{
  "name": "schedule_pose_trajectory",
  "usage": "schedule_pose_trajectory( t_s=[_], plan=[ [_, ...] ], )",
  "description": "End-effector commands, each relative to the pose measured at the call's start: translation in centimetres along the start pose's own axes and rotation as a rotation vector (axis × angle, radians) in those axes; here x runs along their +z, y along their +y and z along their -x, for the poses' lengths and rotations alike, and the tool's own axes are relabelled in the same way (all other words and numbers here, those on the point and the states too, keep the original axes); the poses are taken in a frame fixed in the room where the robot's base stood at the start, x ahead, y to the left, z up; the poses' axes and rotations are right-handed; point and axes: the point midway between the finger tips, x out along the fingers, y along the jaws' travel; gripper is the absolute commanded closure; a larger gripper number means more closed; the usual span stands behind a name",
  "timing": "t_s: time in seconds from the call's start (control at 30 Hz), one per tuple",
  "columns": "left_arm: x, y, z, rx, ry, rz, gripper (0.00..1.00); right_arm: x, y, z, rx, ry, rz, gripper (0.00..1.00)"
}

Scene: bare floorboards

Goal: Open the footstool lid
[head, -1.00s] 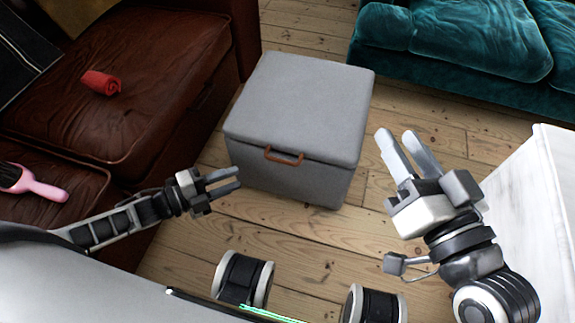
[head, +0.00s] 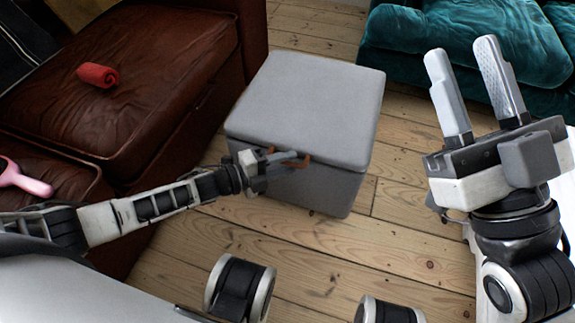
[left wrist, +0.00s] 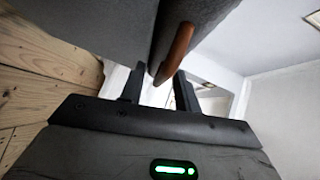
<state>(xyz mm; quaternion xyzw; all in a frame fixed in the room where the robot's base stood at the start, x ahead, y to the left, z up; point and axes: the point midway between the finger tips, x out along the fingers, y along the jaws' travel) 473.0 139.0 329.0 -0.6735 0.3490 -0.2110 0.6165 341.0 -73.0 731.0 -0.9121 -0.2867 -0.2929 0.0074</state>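The grey footstool (head: 305,105) stands on the floorboards in the middle of the head view, its lid down. A brown handle (head: 297,160) is on the lid's front edge. My left gripper (head: 285,160) is at the handle, partly covering it. In the left wrist view the handle (left wrist: 175,53) reaches between the two fingers of my open left gripper (left wrist: 155,88), with space around it. My right gripper (head: 485,95) is open and empty, raised at the right of the head view, apart from the footstool.
A brown leather sofa (head: 150,70) with a rolled red cloth (head: 97,75) and a pink object (head: 25,180) is on the left. A teal sofa (head: 490,35) is at the back right. Bare floorboards (head: 400,170) lie free right of the footstool.

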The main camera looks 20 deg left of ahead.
Motion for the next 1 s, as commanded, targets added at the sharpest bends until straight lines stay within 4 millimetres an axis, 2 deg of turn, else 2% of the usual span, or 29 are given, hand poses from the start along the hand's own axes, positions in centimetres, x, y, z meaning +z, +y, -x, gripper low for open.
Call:
schedule_pose_trajectory(
  t_s=[0.13,0.4,0.43,0.53,0.83,1.0],
  plan=[
    [0.0,0.1,-0.8,0.000,0.000,0.000,0.68,-0.5,-0.2,-0.1,-0.015,0.038,0.037,0.64],
    [0.0,0.0,-0.9,0.001,0.000,0.001,0.68,-0.7,-0.2,-0.1,-0.016,0.043,0.042,0.64],
    [0.0,0.0,-0.9,0.001,0.000,0.001,0.73,-0.7,-0.2,-0.1,-0.016,0.043,0.042,0.64],
    [0.0,0.0,-0.9,0.001,0.000,0.000,1.00,-0.6,-0.2,-0.1,-0.016,0.043,0.041,0.64],
    [0.0,-0.4,-0.7,0.004,-0.003,0.005,1.00,-0.8,-0.1,-0.4,-0.015,0.031,0.022,0.64],
    [0.2,-1.8,0.1,0.019,-0.017,0.023,1.00,1.7,0.3,0.4,0.055,-0.150,-0.148,0.64]
  ],
)
